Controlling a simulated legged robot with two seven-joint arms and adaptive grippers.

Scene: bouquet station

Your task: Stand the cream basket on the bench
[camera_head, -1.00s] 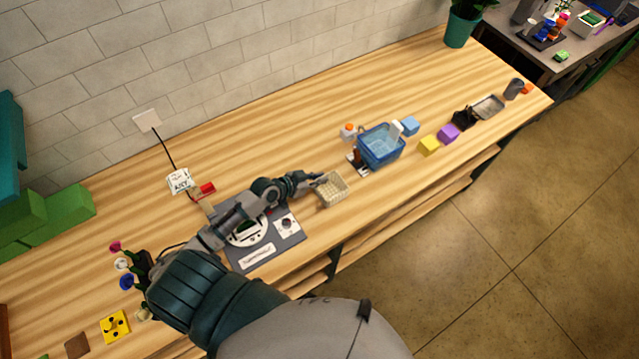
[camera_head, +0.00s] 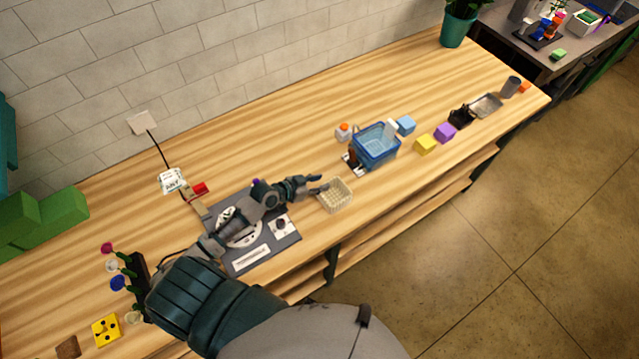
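The cream basket (camera_head: 336,196) stands on the wooden bench (camera_head: 390,215), right of the grey mat and near the bench's front edge. It looks upright, with its open top up. My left gripper (camera_head: 320,184) is at the basket's left rim. Its fingers look apart, one above the other, and it looks open. A very small gap or light contact between fingertips and rim cannot be told apart. My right gripper is not in view.
A grey mat (camera_head: 252,258) lies under my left arm. Flowers stand in a dark holder (camera_head: 140,282) at left.

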